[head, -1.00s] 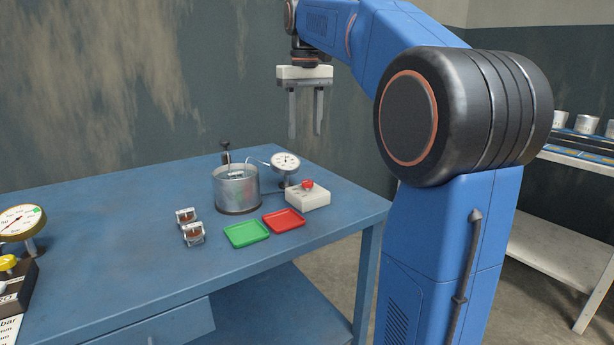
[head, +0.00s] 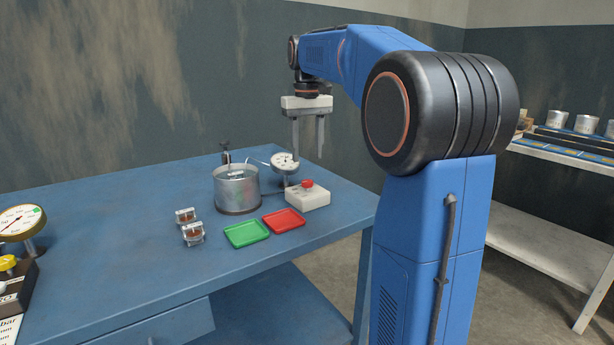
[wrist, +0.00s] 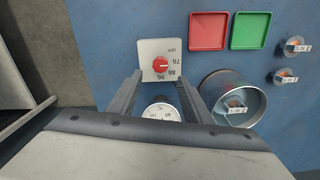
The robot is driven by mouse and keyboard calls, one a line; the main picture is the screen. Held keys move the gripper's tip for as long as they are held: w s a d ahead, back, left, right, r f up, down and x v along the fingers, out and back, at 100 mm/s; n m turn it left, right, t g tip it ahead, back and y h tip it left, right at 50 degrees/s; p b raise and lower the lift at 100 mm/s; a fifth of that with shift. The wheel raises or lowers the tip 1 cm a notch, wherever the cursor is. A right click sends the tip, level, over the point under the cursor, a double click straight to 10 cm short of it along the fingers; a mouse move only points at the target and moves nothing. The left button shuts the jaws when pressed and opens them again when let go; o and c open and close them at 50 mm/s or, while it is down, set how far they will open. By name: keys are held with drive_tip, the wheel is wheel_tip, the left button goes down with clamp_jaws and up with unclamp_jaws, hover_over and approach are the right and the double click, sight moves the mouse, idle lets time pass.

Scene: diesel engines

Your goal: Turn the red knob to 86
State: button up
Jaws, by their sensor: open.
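The red knob (head: 307,184) sits on top of a small white box (head: 310,198) near the right end of the blue table. In the wrist view the knob shows between the fingertips of my gripper (wrist: 159,76).
A metal pot (head: 237,189) and a dial gauge (head: 285,162) stand close beside the box. A red tray (head: 284,219), a green tray (head: 246,233) and two small clear-sided parts (head: 193,234) lie in front. Another gauge (head: 20,222) is at far left.

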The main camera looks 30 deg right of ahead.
sight(307, 181)
wheel_tip(307, 181, down, 8)
drive_tip(key=shift+r, duration=0.1)
drive_tip(key=shift+c, duration=0.4)
drive_tip(key=c, duration=1)
